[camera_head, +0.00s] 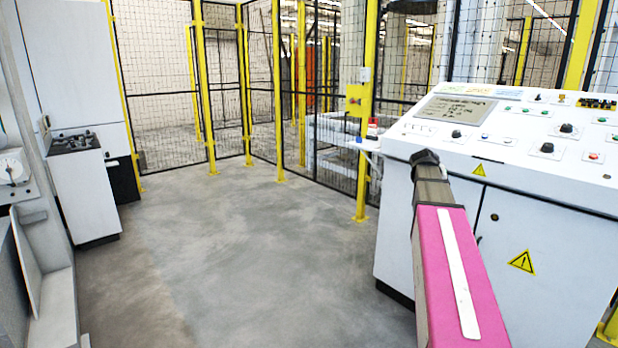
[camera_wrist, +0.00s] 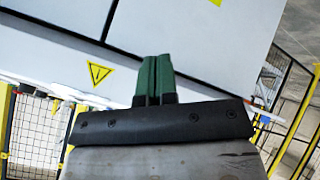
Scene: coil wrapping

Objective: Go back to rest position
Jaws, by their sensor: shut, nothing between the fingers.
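My gripper (camera_wrist: 152,80) shows in the wrist view as two green fingers side by side, shut with nothing between them. Beyond the fingers is the white face of a control cabinet (camera_wrist: 210,40) with a yellow warning triangle (camera_wrist: 99,73). In the head view my pink arm link reaches forward from the bottom right, in front of the white control console (camera_head: 546,235). The gripper's fingers cannot be made out in the head view.
The console's sloped top carries a screen (camera_head: 456,108), knobs and buttons. A white cabinet (camera_head: 85,195) and grey machinery stand at the left. Yellow-posted mesh fencing (camera_head: 235,80) closes the back. The grey floor (camera_head: 240,250) in the middle is clear.

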